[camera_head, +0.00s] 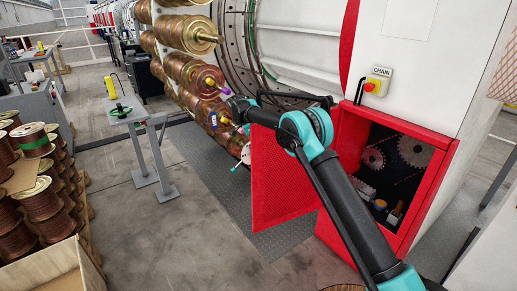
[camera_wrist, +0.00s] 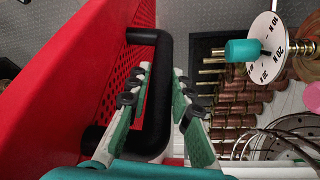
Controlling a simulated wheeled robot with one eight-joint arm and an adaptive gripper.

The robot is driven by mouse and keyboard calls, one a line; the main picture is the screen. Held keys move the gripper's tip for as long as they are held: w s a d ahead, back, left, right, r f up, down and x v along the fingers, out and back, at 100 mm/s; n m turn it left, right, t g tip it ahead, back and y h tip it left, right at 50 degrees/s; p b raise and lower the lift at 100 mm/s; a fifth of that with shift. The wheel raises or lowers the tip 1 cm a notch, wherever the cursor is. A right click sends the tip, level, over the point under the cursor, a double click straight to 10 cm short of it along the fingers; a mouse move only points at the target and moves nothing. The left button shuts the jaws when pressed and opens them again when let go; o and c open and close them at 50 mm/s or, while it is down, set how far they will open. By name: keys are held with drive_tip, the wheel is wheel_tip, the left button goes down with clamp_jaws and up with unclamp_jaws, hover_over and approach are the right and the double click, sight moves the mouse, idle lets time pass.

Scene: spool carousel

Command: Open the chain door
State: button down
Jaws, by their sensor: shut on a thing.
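The chain door (camera_head: 280,185) is a red mesh panel, swung well out from the red cabinet (camera_head: 340,215) under the CHAIN sign (camera_head: 381,71). The cabinet's inside, with sprockets (camera_head: 413,150) and a chain, is exposed. In the wrist view the red door (camera_wrist: 60,75) fills the left side and carries a black bar handle (camera_wrist: 163,55). My gripper (camera_wrist: 163,78) is shut on this handle, one finger on each side of it. In the head view my arm reaches over the door, and my fingers cannot be made out.
Copper spools (camera_head: 180,68) hang on the carousel at the upper left. A white dial with a teal knob (camera_wrist: 242,50) is near the gripper on the right. A red-yellow switch (camera_head: 373,86) sits above the cabinet. The floor (camera_head: 180,240) left of the door is clear.

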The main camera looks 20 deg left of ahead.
drive_tip(key=c, duration=1.3)
unclamp_jaws()
drive_tip(key=shift+c, duration=0.2)
drive_tip(key=v, duration=1.2)
drive_tip(key=shift+f, duration=0.1)
